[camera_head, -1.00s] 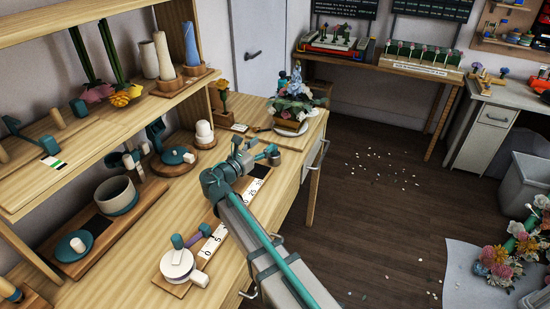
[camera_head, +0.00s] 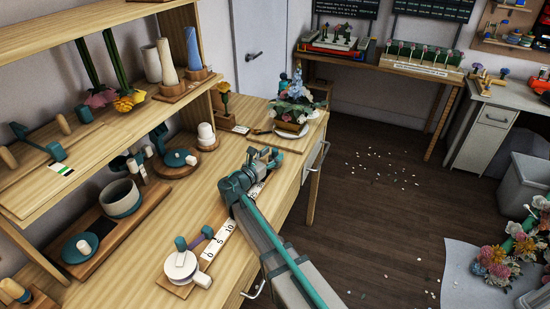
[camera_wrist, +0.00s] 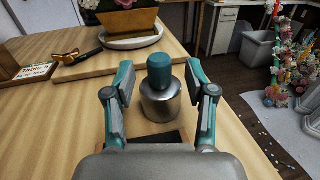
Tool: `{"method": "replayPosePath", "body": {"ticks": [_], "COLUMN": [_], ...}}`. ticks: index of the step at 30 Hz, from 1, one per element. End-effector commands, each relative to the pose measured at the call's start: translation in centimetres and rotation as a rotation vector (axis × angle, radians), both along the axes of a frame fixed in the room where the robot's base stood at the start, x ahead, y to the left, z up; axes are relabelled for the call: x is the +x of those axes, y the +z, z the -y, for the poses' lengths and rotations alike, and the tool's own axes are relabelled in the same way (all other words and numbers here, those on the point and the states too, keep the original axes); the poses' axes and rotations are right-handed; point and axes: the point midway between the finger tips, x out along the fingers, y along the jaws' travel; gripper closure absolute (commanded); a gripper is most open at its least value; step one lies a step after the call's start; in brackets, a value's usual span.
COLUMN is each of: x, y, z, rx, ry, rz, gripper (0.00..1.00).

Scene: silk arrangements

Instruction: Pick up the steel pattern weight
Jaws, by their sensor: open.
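The steel pattern weight (camera_wrist: 160,100) is a squat silver cylinder with a narrowing shoulder and a teal knob (camera_wrist: 159,68) on top. It stands upright on the wooden table in the wrist view. My gripper (camera_wrist: 159,76) is open, with one finger on each side of the weight and a gap visible at both sides. In the head view my gripper (camera_head: 264,160) is over the table near the far end of the white ruler, and I cannot clearly tell the weight from the gripper there.
A potted flower arrangement (camera_head: 292,112) sits on a plate on a board behind the gripper. The white ruler (camera_head: 222,238) and a white round device (camera_head: 181,266) lie nearer. Shelving (camera_head: 110,110) rises at left; the table's right edge is close.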

Motion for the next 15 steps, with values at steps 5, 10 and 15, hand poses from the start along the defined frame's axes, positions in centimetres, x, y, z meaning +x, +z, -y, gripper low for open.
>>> {"method": "replayPosePath", "body": {"ticks": [5,10,15], "x": [1.8,1.9,1.8], "y": [0.1,0.0,0.0], "z": [1.0,1.2,1.1], "rx": [-0.001,-0.001,-0.001], "ry": [0.000,0.001,0.001], "rz": [0.000,0.001,0.001], "gripper": [0.45,0.45,0.61]}}
